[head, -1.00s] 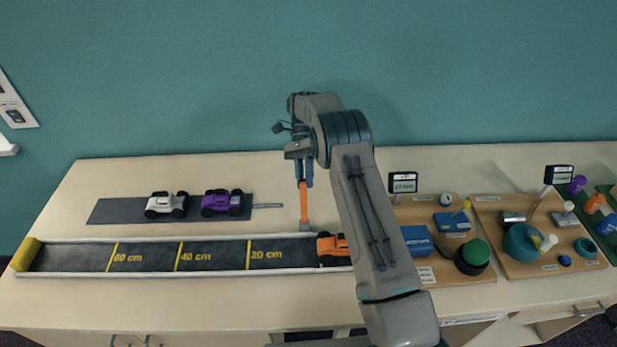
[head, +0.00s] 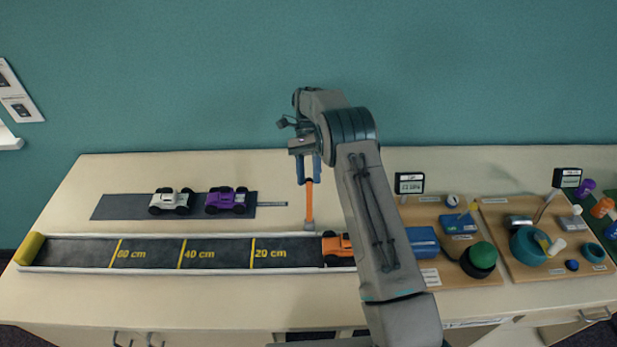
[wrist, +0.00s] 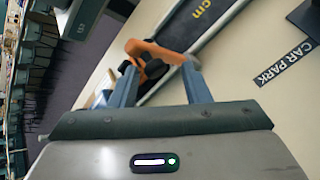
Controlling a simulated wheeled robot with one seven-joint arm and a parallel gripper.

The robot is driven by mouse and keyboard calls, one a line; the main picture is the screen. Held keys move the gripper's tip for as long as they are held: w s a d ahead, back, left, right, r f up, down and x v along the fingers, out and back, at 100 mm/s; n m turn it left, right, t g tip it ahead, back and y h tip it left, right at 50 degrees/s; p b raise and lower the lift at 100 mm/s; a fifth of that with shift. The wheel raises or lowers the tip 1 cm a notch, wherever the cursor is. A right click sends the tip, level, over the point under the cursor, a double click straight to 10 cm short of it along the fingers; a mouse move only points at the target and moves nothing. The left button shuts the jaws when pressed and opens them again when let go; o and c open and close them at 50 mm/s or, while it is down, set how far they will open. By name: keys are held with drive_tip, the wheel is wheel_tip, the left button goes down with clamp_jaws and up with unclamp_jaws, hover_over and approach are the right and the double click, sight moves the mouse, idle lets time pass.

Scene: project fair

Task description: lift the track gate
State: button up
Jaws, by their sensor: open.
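The track gate is an upright orange bar (head: 309,203) on a small grey base at the far rail of the dark track (head: 215,254), near its right end. My gripper (head: 309,174) points down with its two blue fingers at the bar's top. In the wrist view, the open fingers (wrist: 160,68) have an orange part (wrist: 152,48) between and beyond them; I cannot tell whether they touch it. An orange car (head: 338,244) stands on the track just right of the gate, partly hidden by my arm.
A white car (head: 171,201) and a purple car (head: 227,200) stand on a grey strip (head: 122,207) behind the track. Wooden boards with several items (head: 481,260) lie to the right. The table between strip and track is clear.

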drive_tip(key=s+d+r, duration=0.4)
drive_tip(key=d+r, duration=0.6)
drive_tip(key=d, duration=0.1)
drive_tip(key=shift+p, duration=0.35)
drive_tip(key=shift+s, duration=0.1)
drive_tip(key=s+r+n+t+b, duration=0.3)
drive_tip(key=s+r+n+t, duration=0.3)
drive_tip(key=s, duration=0.6)
drive_tip(key=s+f+n+t+b, duration=0.2)
drive_tip(key=s+t, duration=0.6)
drive_tip(key=s, duration=0.4)
drive_tip(key=shift+s+a+f+n+b, duration=0.2)
drive_tip(key=shift+s+f+n+b, duration=0.2)
drive_tip(key=shift+n, duration=0.3)
